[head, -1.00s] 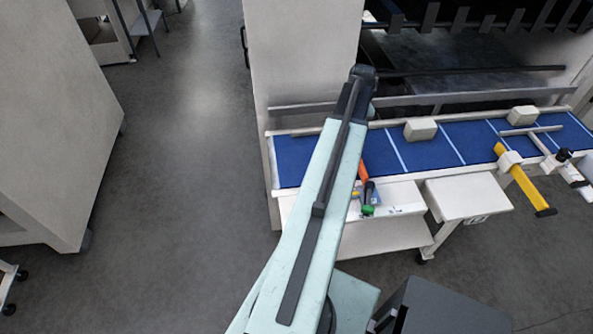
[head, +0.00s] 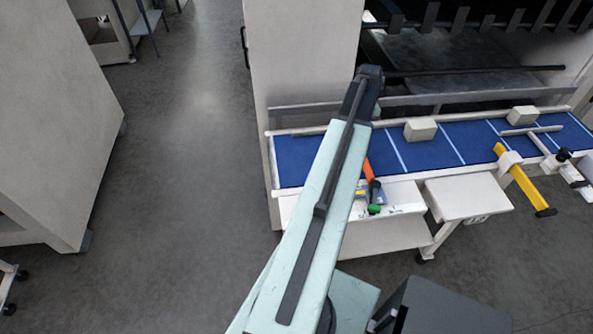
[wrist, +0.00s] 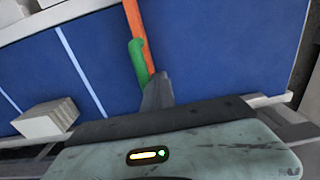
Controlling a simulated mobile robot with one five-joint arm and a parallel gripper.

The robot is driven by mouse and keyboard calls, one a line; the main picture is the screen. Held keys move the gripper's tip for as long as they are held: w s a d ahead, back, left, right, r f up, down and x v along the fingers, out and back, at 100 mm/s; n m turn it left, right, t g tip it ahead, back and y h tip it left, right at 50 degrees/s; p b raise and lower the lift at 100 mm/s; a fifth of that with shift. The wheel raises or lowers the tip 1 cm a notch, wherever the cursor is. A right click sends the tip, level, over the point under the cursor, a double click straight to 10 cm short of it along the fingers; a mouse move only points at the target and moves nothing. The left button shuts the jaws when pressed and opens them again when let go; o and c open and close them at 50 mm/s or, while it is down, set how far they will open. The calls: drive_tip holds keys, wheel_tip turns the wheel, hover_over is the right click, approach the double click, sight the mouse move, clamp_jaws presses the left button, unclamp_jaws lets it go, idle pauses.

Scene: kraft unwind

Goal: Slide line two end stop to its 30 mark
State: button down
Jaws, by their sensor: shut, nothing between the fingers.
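In the head view, a long table with a blue bed (head: 432,146) and white cross lines lies along the machine. Two pale blocks (head: 420,129) (head: 522,116) stand at its back rail. A yellow bar with a white slider (head: 512,161) crosses the front edge at right, and a white bar with a dark knob (head: 563,155) lies beyond it. I cannot tell which piece is the line two end stop; no scale marks are readable. My gripper (wrist: 157,88) is shut and empty in the wrist view, over the blue bed; the arm hides it in the head view.
An orange-handled tool (head: 369,170) and a green-ended tool (head: 374,209) lie near the table's front; orange and green handles also show by my fingertips in the wrist view. A white cart (head: 470,196) stands in front. Grey floor (head: 190,200) is clear at left.

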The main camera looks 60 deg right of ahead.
drive_tip(key=shift+s+d, duration=0.7)
drive_tip(key=shift+s, duration=0.35)
drive_tip(key=shift+s+d, duration=0.7)
drive_tip(key=shift+s, duration=0.3)
idle(0.5)
drive_tip(key=shift+w+a, duration=0.1)
drive_tip(key=shift+w, duration=0.05)
drive_tip(key=shift+w+a, duration=0.5)
drive_tip(key=shift+w, duration=0.2)
drive_tip(key=shift+r, duration=0.1)
wheel_tip(320, 180, up, 9)
drive_tip(key=p, duration=0.9)
